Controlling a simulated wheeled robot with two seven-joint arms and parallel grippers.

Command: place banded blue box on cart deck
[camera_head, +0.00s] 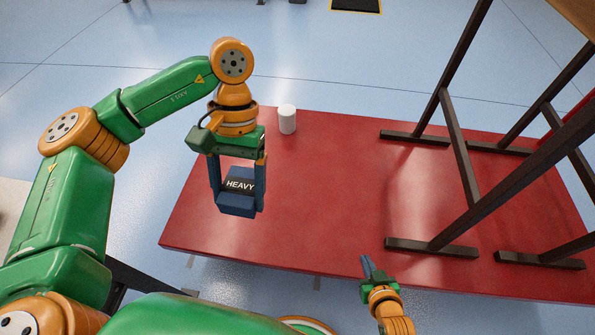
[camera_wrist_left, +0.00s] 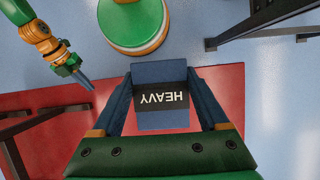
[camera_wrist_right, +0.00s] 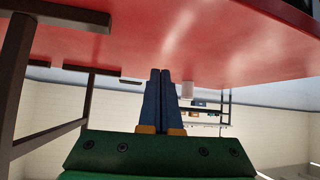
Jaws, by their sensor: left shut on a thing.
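The banded blue box (camera_head: 237,203) has a black band with the white word HEAVY. It is held between the fingers of my left gripper (camera_head: 238,185), which points down. In the head view it appears in front of the left part of the red cart deck (camera_head: 330,210); I see no clear contact with it. The left wrist view shows the box (camera_wrist_left: 160,73) between both fingers, with its band facing the camera. My right gripper (camera_head: 366,266) is at the deck's front edge, and its fingers (camera_wrist_right: 161,85) are together with nothing between them.
A white cylinder (camera_head: 287,120) stands at the deck's far edge. A dark-legged frame (camera_head: 459,150) occupies the right side of the deck, with a wooden top (camera_head: 577,14) at upper right. The deck's left and middle are clear. Blue floor lies around it.

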